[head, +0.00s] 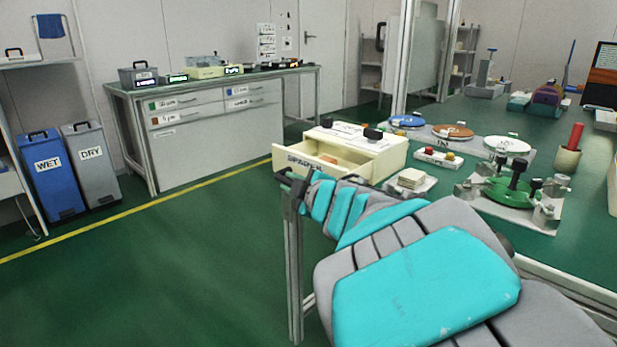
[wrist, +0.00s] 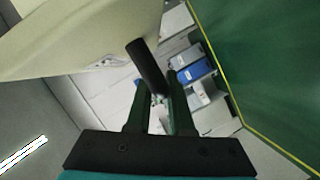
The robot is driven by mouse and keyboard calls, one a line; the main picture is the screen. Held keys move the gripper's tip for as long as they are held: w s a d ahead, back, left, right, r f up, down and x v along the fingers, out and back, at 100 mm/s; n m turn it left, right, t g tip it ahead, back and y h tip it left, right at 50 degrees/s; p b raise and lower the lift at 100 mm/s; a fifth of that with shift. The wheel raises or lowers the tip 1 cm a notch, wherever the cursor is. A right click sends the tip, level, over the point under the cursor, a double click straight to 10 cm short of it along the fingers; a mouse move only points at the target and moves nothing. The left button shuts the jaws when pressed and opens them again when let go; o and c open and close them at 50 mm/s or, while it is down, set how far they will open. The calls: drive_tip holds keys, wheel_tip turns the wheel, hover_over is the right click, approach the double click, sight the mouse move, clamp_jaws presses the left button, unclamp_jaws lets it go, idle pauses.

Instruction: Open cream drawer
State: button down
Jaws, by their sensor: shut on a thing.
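The cream drawer (head: 320,170) belongs to a small cream cabinet (head: 378,150) on the green bench. It stands part-way out, with its inside and some small pieces showing. Its lettered front faces left. My gripper (head: 287,178) is at the drawer's front, at the end of my grey and turquoise arm. In the wrist view, my gripper (wrist: 160,85) has its dark fingers at the dark handle bar (wrist: 146,62), shut on it. The cream drawer front (wrist: 70,40) fills the upper left there. The exact contact is hard to see.
Black knobs (head: 373,133) sit on the cabinet top. Green floor (head: 190,260) lies open to the left. Blue and grey bins (head: 52,170) stand far left.

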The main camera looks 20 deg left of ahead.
drive_tip(key=shift+s+a, duration=0.2)
drive_tip(key=shift+s, duration=0.35)
drive_tip(key=c, duration=0.8)
unclamp_jaws()
